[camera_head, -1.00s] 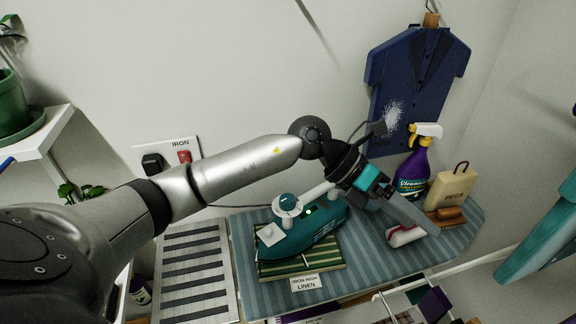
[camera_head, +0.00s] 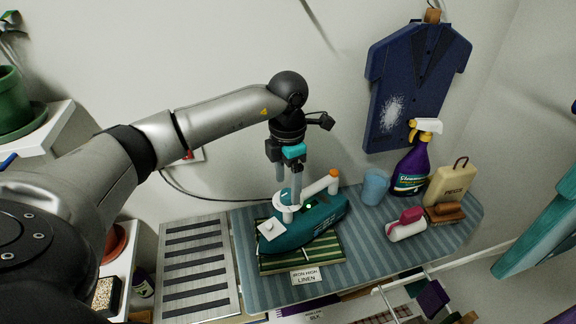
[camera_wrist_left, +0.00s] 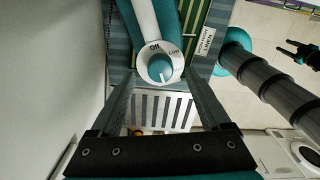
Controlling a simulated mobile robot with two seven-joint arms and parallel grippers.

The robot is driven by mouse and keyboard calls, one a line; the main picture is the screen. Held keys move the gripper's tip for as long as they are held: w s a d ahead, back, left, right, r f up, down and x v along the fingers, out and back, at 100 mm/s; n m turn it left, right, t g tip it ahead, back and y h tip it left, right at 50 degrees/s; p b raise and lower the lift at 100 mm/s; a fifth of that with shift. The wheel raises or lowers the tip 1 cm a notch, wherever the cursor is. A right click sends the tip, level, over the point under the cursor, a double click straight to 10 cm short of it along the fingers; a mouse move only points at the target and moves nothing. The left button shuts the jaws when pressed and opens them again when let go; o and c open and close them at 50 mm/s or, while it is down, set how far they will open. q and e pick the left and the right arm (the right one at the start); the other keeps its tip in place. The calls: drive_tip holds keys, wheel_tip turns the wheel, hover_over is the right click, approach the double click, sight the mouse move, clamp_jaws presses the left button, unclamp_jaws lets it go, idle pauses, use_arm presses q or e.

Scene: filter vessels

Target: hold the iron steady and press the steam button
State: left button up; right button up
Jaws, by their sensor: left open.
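The teal iron (camera_head: 318,228) lies on a green striped cloth (camera_head: 300,260) on the ironing board. I cannot tell which part is the steam button. My left gripper (camera_head: 288,183) points down, open, over the dial end of the handle. In the left wrist view the dial (camera_wrist_left: 159,66), marked Off and Low, shows between the fingers; contact is unclear.
The board (camera_head: 256,290) also holds a blue cup (camera_head: 375,187), a purple spray bottle (camera_head: 411,168), a pegs bag (camera_head: 450,184), a brush (camera_head: 445,213) and a pink-white bottle (camera_head: 406,225). A slatted rest (camera_head: 194,268) is at left. A linen label (camera_head: 305,276) stands in front.

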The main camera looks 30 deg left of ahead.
sight(288, 211)
use_arm(q)
wheel_tip(288, 211, down, 10)
drive_tip(key=shift+d+r, duration=0.1)
use_arm(e)
drive_tip(key=shift+r, duration=0.2)
use_arm(q)
clamp_jaws()
idle(0.7)
use_arm(e)
drive_tip(key=shift+c, duration=0.3)
idle(0.9)
clamp_jaws()
idle(1.6)
